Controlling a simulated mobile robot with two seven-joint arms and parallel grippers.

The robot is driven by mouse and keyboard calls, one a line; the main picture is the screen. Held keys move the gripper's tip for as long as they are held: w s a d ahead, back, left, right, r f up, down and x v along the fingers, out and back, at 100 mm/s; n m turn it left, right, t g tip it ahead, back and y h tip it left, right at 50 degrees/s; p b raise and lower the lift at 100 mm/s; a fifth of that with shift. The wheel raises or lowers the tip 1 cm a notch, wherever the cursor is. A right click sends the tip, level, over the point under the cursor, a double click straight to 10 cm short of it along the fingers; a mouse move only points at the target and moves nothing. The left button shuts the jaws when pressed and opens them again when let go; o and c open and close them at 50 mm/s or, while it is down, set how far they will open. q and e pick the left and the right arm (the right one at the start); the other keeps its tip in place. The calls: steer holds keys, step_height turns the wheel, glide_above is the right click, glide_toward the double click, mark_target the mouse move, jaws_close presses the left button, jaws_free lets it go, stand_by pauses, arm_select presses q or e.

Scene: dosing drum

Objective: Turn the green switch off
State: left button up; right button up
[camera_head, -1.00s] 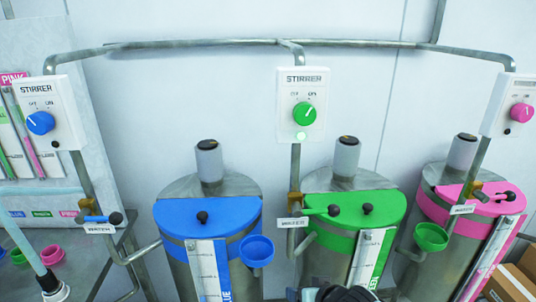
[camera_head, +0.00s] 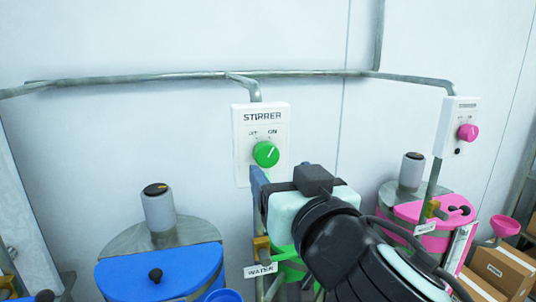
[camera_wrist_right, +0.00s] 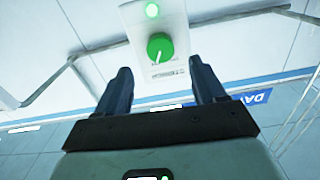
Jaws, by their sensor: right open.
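The green switch (camera_head: 266,154) is a round knob on a white STIRRER box (camera_head: 242,150). Its white pointer line slants up to the right, toward the ON label. It also shows in the wrist view (camera_wrist_right: 160,47), with a lit green lamp (camera_wrist_right: 152,10) beside it. My right gripper (camera_head: 262,174) is open and empty, just below the knob in the head view. In the wrist view its fingers (camera_wrist_right: 160,72) stand apart, and the knob appears between and beyond their tips. In the head view my gripper hides the lamp and most of the green drum. My left gripper is not in view.
A blue-lidded drum (camera_head: 160,265) stands at lower left. A pink-lidded drum (camera_head: 430,212) and a pink switch (camera_head: 468,132) are at right. A metal pipe (camera_head: 140,77) runs along the wall above. Cardboard boxes (camera_head: 505,265) sit at lower right.

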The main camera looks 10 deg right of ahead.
mark_target(268, 157)
steer(key=w+p, duration=0.1)
steer(key=w, duration=0.6)
steer(key=shift+a+p, duration=0.1)
steer(key=shift+p, duration=0.2)
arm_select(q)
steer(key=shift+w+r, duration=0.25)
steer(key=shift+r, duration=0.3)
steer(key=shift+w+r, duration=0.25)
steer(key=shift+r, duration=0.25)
arm_select(e)
steer(key=shift+s, duration=0.1)
steer(key=c, duration=1.1)
steer(key=shift+o, duration=0.2)
